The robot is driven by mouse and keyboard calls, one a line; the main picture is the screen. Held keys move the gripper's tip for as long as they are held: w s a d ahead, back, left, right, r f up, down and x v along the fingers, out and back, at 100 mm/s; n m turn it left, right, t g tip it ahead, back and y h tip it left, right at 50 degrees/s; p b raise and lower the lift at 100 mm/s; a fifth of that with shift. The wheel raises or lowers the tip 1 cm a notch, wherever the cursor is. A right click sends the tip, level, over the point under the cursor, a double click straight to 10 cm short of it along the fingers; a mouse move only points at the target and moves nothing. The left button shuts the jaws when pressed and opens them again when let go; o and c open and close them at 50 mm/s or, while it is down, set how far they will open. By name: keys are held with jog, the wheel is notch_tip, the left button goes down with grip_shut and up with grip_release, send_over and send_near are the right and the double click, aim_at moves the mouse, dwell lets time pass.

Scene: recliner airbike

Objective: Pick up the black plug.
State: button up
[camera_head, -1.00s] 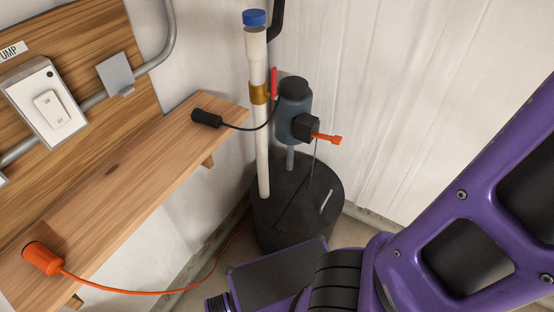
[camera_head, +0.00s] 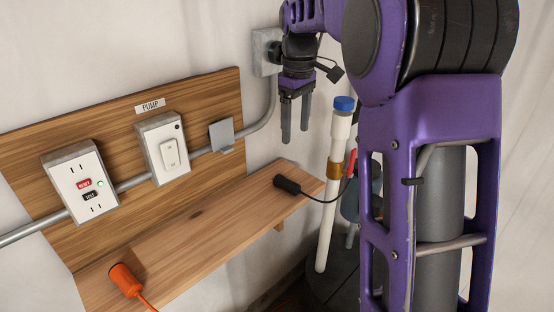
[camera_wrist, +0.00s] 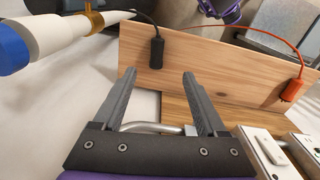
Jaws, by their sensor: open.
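The black plug (camera_head: 287,185) lies near the right end of the wooden shelf, with a black cord running off to the right. In the wrist view the black plug (camera_wrist: 157,48) lies beyond my fingertips, a little right of the left finger, with its cord leading up and left. My gripper (camera_head: 295,138) points down above and behind the right end of the shelf, higher than the plug. Its two fingers are apart and nothing is between them; it also shows in the wrist view (camera_wrist: 160,88).
An orange plug (camera_head: 125,280) lies at the shelf's left end. The wooden shelf (camera_head: 205,233) is bare between the plugs. A backboard carries an outlet (camera_head: 80,185), a pump switch (camera_head: 163,148) and conduit. A white pipe (camera_head: 331,190) with a blue cap stands right of the shelf.

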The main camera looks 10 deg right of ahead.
notch_tip(320, 180, down, 5)
jog(key=w, duration=0.2)
jog(key=b, duration=0.2)
send_over(293, 183)
notch_tip(293, 183, down, 8)
jog(key=shift+w+r, duration=0.15)
jog(key=shift+r, duration=0.1)
jog(key=shift+s+f+b, duration=0.2)
jog(key=shift+f+b, duration=0.1)
jog(key=shift+f, duration=2.35)
grip_shut()
